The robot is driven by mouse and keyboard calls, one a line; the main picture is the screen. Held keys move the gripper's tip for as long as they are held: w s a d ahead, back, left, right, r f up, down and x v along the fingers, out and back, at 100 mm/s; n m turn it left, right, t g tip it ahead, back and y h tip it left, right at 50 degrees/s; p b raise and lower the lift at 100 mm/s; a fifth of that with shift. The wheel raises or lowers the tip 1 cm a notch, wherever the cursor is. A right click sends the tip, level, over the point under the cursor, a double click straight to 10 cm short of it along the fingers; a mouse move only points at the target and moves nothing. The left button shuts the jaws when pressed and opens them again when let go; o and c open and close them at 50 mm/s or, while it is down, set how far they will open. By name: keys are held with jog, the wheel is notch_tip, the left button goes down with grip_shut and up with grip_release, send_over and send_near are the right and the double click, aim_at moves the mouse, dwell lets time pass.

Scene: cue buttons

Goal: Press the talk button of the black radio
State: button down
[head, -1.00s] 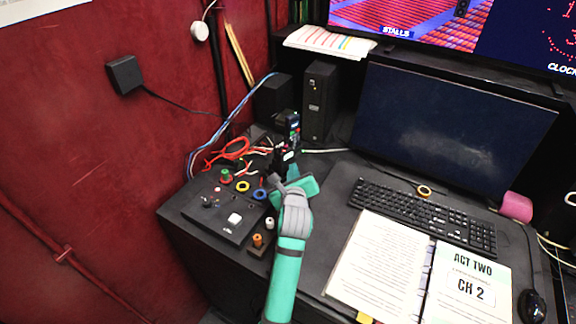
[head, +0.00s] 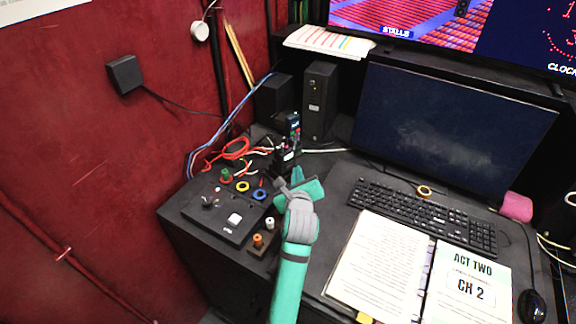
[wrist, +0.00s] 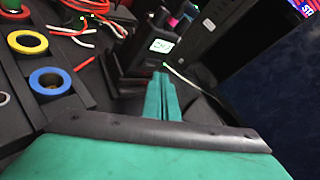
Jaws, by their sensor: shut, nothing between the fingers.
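The black radio (head: 285,157) stands upright on the dark desk, beyond my gripper in the head view. A small pale label shows on its front. In the wrist view the radio (wrist: 138,52) is just past the fingertips, with its label to the right of its middle. I cannot make out the talk button. My gripper (head: 279,182) is shut and empty, with its fingertips a little short of the radio. In the wrist view the closed fingers (wrist: 161,78) point at the radio's lower part, apparently apart from it.
A black control panel (head: 210,222) and coloured rings, including a blue one (head: 260,194), lie left of my gripper. Red cables (head: 232,150) are behind them. A keyboard (head: 420,213) and an open binder (head: 378,262) are at right. A black speaker (head: 319,100) stands behind the radio.

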jog(key=shift+s+d, duration=1.65)
jog(key=shift+s, duration=0.2)
jog(key=shift+w, duration=0.1)
